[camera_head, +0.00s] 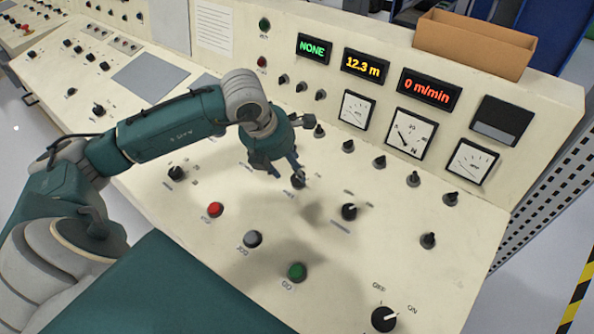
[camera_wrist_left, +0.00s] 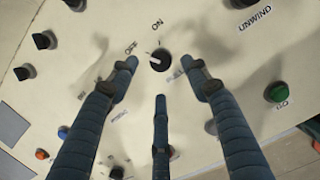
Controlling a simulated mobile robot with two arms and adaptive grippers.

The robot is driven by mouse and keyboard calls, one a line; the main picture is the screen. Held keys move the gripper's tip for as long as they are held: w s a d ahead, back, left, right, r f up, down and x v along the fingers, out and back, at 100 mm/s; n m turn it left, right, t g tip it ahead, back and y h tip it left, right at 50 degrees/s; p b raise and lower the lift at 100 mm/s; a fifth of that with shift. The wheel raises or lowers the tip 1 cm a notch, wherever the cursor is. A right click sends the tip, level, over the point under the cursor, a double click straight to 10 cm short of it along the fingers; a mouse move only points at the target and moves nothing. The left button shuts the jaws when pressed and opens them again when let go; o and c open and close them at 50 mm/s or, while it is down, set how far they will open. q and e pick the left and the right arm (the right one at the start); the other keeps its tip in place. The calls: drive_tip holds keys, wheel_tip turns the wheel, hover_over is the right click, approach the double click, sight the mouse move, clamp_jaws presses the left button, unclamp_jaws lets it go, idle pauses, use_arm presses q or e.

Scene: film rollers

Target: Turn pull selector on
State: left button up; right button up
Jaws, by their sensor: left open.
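A black selector knob (camera_wrist_left: 160,60) with a white pointer mark sits between my left gripper's fingers in the left wrist view. OFF and ON are printed above it, and the mark points left, on the OFF side. A label by the knob is partly hidden by a finger. In the head view the selector (camera_head: 298,181) is just below and right of the fingertips. My left gripper (camera_head: 284,169) is open over the panel, and its three spread fingers also show in the left wrist view (camera_wrist_left: 160,76). I cannot tell whether they touch the knob. My right gripper is not in view.
The sloped cream panel (camera_head: 420,280) carries other knobs, including one to the right (camera_head: 349,211), and red (camera_head: 215,209), grey (camera_head: 253,239) and green (camera_head: 297,271) buttons. Dials and lit displays (camera_head: 365,66) line the upright back. A cardboard box (camera_head: 470,45) stands on top.

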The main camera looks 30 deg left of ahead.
sight(296, 177)
use_arm(q)
drive_tip(key=shift+p+x, duration=0.6)
drive_tip(key=shift+x, duration=2.45)
drive_tip(key=c, duration=1.1)
drive_tip(key=shift+w+m+b, duration=0.1)
drive_tip(key=shift+m+b, duration=0.3)
drive_tip(key=shift+b, duration=0.05)
drive_tip(key=shift+w+m+b, duration=0.1)
drive_tip(key=shift+m+b, duration=0.4)
drive_tip(key=shift+b, duration=0.3)
drive_tip(key=m+h+b, duration=0.1)
drive_tip(key=m+b, duration=0.3)
drive_tip(key=shift+b, duration=0.4)
drive_tip(key=m+b, duration=0.2)
drive_tip(key=m, duration=0.1)
drive_tip(key=shift+r+m+g, duration=0.1)
drive_tip(key=shift+m+g, duration=0.2)
drive_tip(key=shift+g, duration=0.1)
drive_tip(key=shift+d+m+h+b, duration=0.1)
drive_tip(key=shift+m+h+b, duration=0.2)
drive_tip(key=shift+m+b, duration=0.75)
drive_tip(key=shift+m, duration=0.45)
